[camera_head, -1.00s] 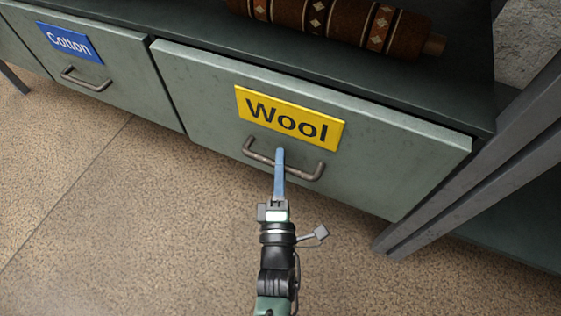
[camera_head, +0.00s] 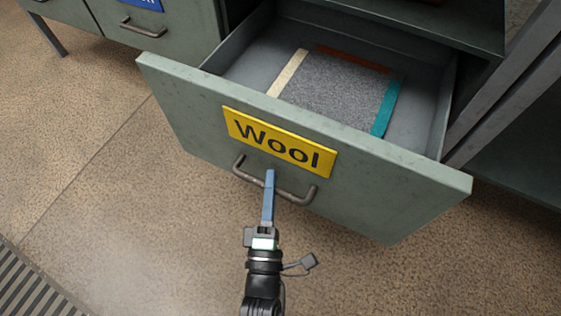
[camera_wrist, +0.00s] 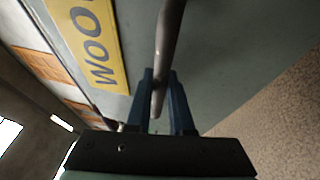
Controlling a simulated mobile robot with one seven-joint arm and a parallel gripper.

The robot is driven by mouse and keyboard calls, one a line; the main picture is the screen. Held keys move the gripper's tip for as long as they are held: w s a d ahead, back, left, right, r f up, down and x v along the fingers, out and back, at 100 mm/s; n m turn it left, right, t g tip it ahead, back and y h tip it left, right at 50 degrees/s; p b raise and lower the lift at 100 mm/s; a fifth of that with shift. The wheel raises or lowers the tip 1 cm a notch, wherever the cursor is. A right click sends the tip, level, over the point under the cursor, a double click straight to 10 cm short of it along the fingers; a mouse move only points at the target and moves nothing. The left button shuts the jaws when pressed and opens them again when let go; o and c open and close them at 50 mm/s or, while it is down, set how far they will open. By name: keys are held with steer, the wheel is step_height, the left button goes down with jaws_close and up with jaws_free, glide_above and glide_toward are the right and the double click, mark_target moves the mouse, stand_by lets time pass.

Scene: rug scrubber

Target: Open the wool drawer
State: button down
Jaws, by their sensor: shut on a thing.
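The wool drawer (camera_head: 390,195) is grey-green and stands well out from its cabinet in the head view. Its front bears a yellow "Wool" label (camera_head: 279,142), which also shows in the wrist view (camera_wrist: 90,42). Below the label is a brown bar handle (camera_head: 296,196). My gripper (camera_head: 269,180) is shut on the middle of this handle. In the wrist view the handle (camera_wrist: 168,50) runs between the two blue fingers (camera_wrist: 160,95). Inside the drawer lies a grey mat (camera_head: 335,88) with cream, rust and teal edge strips.
The cotton drawer (camera_head: 165,30) is closed at the upper left. A grey metal post (camera_head: 505,95) stands close to the open drawer's right side. A striped floor grate (camera_head: 35,285) is at the lower left. The floor in front is otherwise clear.

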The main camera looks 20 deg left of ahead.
steer(key=s+p, duration=0.1)
steer(key=s, duration=1.2)
steer(key=shift+s+a+p, duration=0.2)
steer(key=shift+s+p, duration=0.15)
steer(key=shift+p, duration=0.05)
steer(key=c, duration=0.8)
jaws_free()
steer(key=p+v, duration=0.2)
steer(key=v, duration=1.1)
steer(key=shift+p, duration=0.35)
